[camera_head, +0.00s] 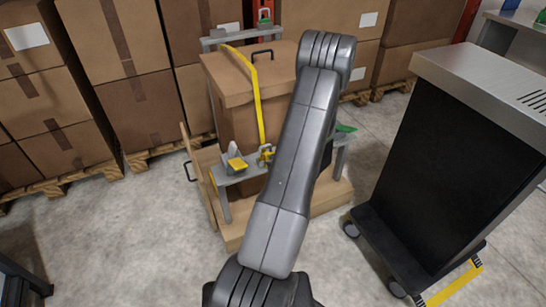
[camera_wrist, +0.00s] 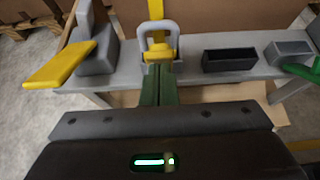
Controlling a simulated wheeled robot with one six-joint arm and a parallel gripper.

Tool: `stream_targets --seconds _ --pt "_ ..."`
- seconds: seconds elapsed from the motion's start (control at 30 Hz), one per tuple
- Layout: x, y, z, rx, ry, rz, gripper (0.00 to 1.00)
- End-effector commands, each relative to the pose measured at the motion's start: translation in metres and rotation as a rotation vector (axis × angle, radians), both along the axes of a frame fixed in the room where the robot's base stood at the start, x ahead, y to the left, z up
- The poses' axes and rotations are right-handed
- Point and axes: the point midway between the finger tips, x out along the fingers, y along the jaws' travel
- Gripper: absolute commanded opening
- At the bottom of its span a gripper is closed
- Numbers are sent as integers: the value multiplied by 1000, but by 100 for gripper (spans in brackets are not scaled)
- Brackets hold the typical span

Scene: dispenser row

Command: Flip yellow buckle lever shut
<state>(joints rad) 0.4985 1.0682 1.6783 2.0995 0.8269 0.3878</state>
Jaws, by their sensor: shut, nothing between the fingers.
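A flat yellow lever (camera_wrist: 62,66) sticks out to the left and toward the camera from a grey block (camera_wrist: 98,50) on a grey rail; it also shows in the head view (camera_head: 237,165). Right of it, a yellow buckle (camera_wrist: 160,55) with an upright grey loop (camera_wrist: 143,39) sits at the lower end of a yellow strap (camera_head: 257,110). My gripper (camera_wrist: 158,72) is shut and empty, its tips just in front of the buckle. I cannot tell whether they touch it. In the head view my arm hides the gripper.
The strap runs over a large carton (camera_head: 226,80) on a wooden base.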

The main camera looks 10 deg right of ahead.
Motion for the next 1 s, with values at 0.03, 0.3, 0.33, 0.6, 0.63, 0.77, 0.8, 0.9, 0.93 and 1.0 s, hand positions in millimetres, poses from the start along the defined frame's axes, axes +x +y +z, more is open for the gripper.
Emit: stream_targets --seconds 0.03,0.3,0.33,0.6,0.63,0.77,0.8,0.9,0.93,1.0 --pt "5 3 12 -14 32 4 0" --pt "9 3 5 -33 102 0 0" --pt "9 3 5 -33 102 0 0" --pt "9 3 13 -32 99 0 0" --pt "9 3 15 -31 99 -1 0" --pt "9 3 20 -32 100 1 0" --pt "9 3 21 -32 100 1 0" --pt "9 3 21 -32 100 1 0" --pt "9 3 21 -32 100 1 0" --pt "9 4 21 -32 100 1 0"
